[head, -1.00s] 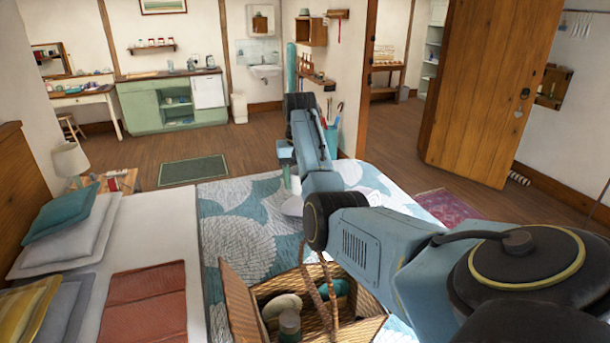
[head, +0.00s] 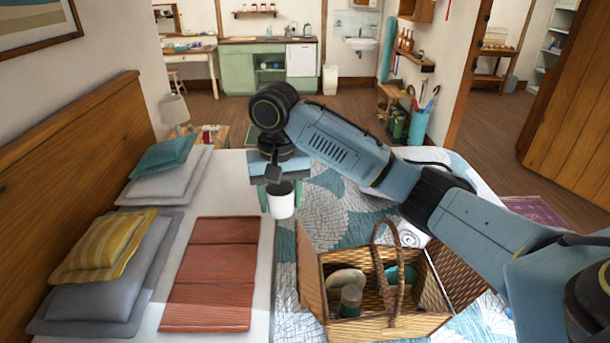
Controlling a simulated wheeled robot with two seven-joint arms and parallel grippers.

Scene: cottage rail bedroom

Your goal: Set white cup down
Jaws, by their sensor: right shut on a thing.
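The white cup (head: 281,203) is upright in my right gripper (head: 281,191), near the middle of the head view. The gripper points down with its fingers at the cup's sides and is shut on it. The cup appears over the border of the white sheet (head: 258,285) and the blue patterned cover (head: 335,205). I cannot tell whether its base touches the bed. My left gripper is not in view.
An open wicker basket (head: 345,328) with several items stands on the bed at the lower right of the cup. A folded red cloth (head: 212,270) lies to the left. Pillows (head: 105,285) line the wooden headboard (head: 50,185).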

